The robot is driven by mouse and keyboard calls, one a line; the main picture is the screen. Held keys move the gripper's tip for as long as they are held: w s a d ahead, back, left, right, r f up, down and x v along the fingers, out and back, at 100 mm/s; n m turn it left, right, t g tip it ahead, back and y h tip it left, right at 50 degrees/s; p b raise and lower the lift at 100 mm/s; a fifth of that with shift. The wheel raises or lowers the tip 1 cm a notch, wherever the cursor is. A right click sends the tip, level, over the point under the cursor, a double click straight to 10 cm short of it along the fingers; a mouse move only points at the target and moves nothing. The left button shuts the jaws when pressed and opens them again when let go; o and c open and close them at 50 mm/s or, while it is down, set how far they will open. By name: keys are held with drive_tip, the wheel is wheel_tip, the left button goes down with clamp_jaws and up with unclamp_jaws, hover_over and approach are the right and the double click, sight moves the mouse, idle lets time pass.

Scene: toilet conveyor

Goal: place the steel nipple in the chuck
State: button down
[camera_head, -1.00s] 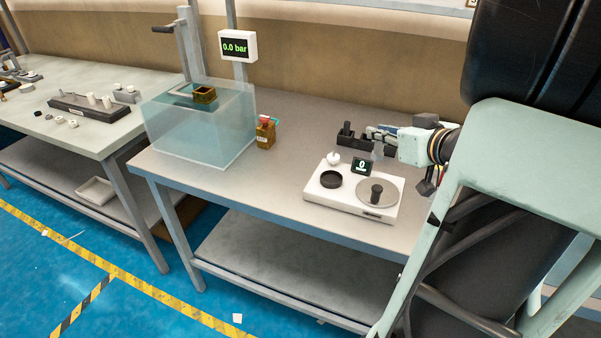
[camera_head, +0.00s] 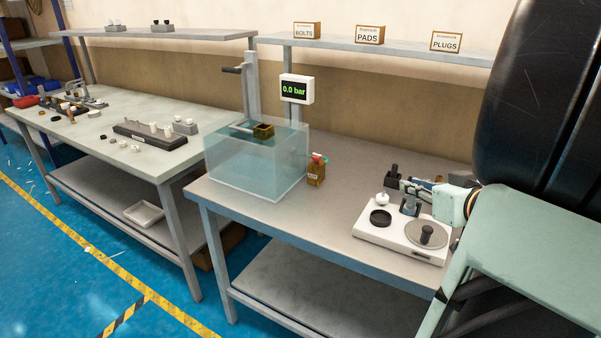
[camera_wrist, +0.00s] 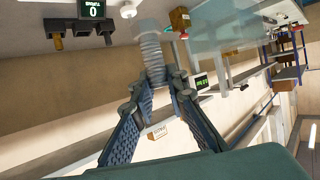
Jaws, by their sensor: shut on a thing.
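In the wrist view, my gripper (camera_wrist: 157,82) is shut on the steel nipple (camera_wrist: 151,48), a grey threaded piece that sticks out beyond the fingertips. In the head view, my gripper (camera_head: 406,187) is above the back of a white station (camera_head: 387,239) on the right bench. The station carries a black round ring (camera_head: 380,217) and a grey disc with a black knob (camera_head: 428,235). I cannot tell for sure which part is the chuck. The nipple is held clear of the station in the wrist view; it is too small to make out in the head view.
A white knob (camera_head: 382,199) stands by the ring. Bench between is clear.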

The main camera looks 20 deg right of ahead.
drive_tip(key=shift+w+d+f+b, duration=0.4)
drive_tip(key=shift+w+f+b, duration=0.5)
drive_tip(key=shift+w+f, duration=1.15)
drive_tip(key=shift+w+d+f+b, duration=0.35)
drive_tip(key=shift+w+f+b, duration=0.5)
drive_tip(key=shift+w+f, duration=1.25)
drive_tip(key=shift+w+d+f+b, duration=0.4)
drive_tip(key=shift+w+f+b, duration=0.5)
drive_tip(key=shift+w+f, duration=1.15)
drive_tip(key=shift+s, duration=0.1)
drive_tip(key=shift+f, duration=0.15)
drive_tip(key=c, duration=1.9)
unclamp_jaws()
drive_tip(key=shift+c, duration=0.2)
drive_tip(key=shift+o, duration=0.2)
